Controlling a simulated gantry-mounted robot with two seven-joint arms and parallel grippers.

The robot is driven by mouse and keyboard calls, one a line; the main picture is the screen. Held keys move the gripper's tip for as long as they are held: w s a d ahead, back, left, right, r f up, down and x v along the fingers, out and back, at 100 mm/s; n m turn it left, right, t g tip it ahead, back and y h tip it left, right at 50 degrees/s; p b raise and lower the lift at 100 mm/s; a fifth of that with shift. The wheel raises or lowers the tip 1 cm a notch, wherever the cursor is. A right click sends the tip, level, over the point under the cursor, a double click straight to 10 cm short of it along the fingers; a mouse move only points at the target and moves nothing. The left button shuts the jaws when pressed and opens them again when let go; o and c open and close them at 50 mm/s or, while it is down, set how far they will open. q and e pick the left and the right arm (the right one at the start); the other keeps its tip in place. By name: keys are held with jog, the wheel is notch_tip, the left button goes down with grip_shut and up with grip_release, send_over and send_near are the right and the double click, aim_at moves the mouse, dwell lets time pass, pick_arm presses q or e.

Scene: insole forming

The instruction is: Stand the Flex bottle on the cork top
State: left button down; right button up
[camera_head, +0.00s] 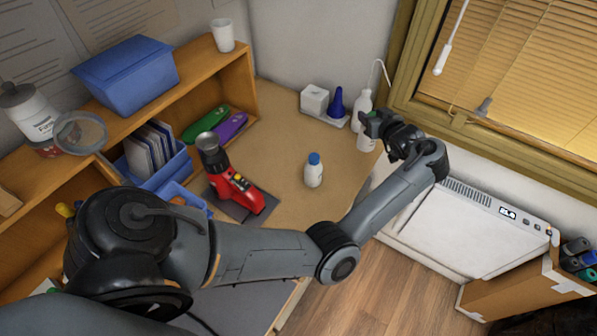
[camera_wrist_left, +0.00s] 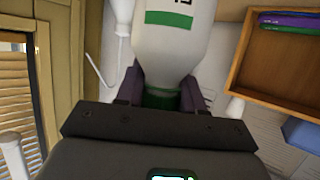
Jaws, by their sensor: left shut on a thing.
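My left gripper (camera_head: 374,126) reaches to the far right end of the bench. It is shut on the green cap of a white bottle (camera_head: 367,143), whose body hangs below the fingers. In the left wrist view the white bottle (camera_wrist_left: 178,45) has a green label band, and its green neck sits between the fingers (camera_wrist_left: 162,95). Its name cannot be read. The tan cork top (camera_head: 280,150) lies to the left of the held bottle. I cannot tell whether the bottle's base touches it. My right gripper is not in view.
A white bottle with a blue cap (camera_head: 314,172) stands on the cork top. A white squeeze bottle (camera_head: 361,107), a blue cone (camera_head: 336,105) and a white block (camera_head: 314,98) stand close behind the gripper. A red tool (camera_head: 240,192) stands left.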

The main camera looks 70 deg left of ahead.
pick_arm(q)
jog(key=shift+s+d+f+n+g+b, duration=0.1)
jog(key=shift+s+f+n+g+b, duration=0.05)
jog(key=shift+f+n+g+b, duration=0.25)
jog(key=shift+s+d+f+n+g+b, duration=0.1)
jog(key=shift+f+n+g+b, duration=0.15)
jog(key=shift+f+b, duration=0.2)
jog(key=s+a+f, duration=0.7)
jog(key=a+f, duration=0.2)
jog(key=f, duration=0.1)
jog(key=shift+f+p, duration=0.35)
jog(key=shift+p, duration=0.1)
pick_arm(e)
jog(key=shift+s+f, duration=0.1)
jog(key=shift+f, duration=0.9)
pick_arm(q)
jog(key=c, duration=0.7)
grip_release()
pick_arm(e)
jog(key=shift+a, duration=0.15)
